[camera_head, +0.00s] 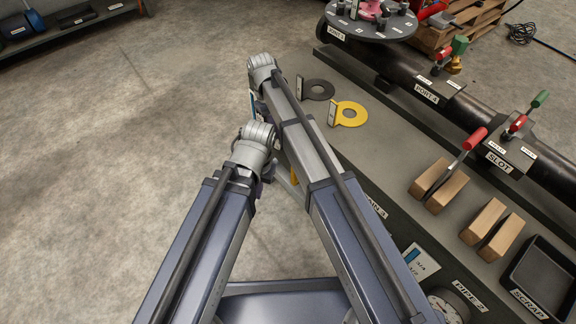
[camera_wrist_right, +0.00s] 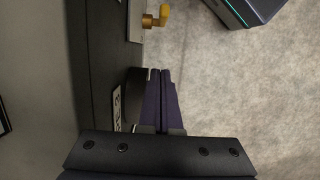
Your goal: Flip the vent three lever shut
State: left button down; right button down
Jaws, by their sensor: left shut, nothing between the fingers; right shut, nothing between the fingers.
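In the right wrist view, a yellow lever (camera_wrist_right: 165,15) sits on a brass valve stem (camera_wrist_right: 150,21) that sticks out from a pale plate. A partly hidden white label ending in 3 (camera_wrist_right: 117,106) is on the dark wall below; I cannot read its name. My right gripper (camera_wrist_right: 160,71) is shut and empty, its purple fingers apart from the lever and below it in the picture. In the head view, a small yellow piece (camera_head: 294,177) shows at the bench side, mostly behind my arm. My left gripper (camera_head: 261,185) is mostly hidden beneath its wrist; a purple sliver shows.
Open concrete floor (camera_head: 120,150) lies left.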

jog(key=shift+f, duration=0.1)
jog(key=s+d+f+b, duration=0.3)
jog(key=s+f+b, duration=0.2)
jog(key=f+b, duration=0.4)
jog(key=shift+s+d+f+b, duration=0.15)
jog(key=shift+d+f+b, duration=0.1)
jog(key=shift+d+b, duration=0.1)
dwell(0.3)
